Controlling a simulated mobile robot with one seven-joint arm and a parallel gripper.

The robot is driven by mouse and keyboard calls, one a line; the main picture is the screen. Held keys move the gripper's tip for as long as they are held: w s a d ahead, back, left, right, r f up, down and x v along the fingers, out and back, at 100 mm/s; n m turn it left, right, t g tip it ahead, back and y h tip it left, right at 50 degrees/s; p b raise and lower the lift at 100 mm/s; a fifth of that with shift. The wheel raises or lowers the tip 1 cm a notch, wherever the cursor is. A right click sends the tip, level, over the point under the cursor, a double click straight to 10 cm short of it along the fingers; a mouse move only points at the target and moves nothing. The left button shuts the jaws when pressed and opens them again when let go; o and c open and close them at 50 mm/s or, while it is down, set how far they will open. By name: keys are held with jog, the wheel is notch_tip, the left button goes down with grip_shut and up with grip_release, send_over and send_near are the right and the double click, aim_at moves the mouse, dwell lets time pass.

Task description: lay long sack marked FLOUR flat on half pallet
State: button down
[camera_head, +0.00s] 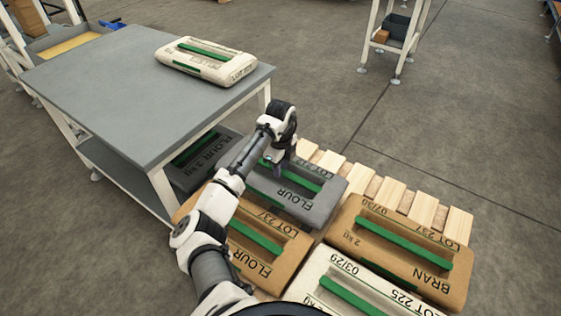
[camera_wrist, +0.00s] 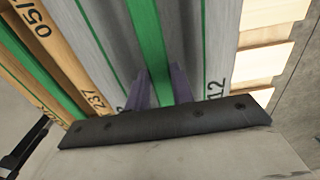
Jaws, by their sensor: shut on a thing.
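A grey sack marked FLOUR (camera_head: 312,203) lies flat, or nearly so, at the half pallet (camera_head: 425,212). Whether it rests fully on the slats is hidden. My gripper (camera_head: 278,167) is over its far part, shut on its green strap. In the wrist view, the gripper's purple fingers (camera_wrist: 161,88) sit on either side of the green strap, with the grey sack (camera_wrist: 115,40) around them. A brown sack marked FLOUR (camera_head: 262,240) lies close beside it, partly behind my arm.
A brown BRAN sack (camera_head: 400,250) and a white sack (camera_head: 340,285) lie on the pallet's near side. Bare slats show at the far right. A grey table (camera_head: 130,85) holds a cream sack (camera_head: 205,60); another grey FLOUR sack (camera_head: 203,157) is on its lower shelf.

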jog(key=shift+f, duration=1.9)
jog(key=shift+f, duration=0.1)
jog(key=c, duration=1.2)
grip_release()
jog(key=shift+f, duration=0.1)
notch_tip(320, 180, up, 12)
jog(key=shift+r+b, duration=0.1)
jog(key=shift+b, duration=0.2)
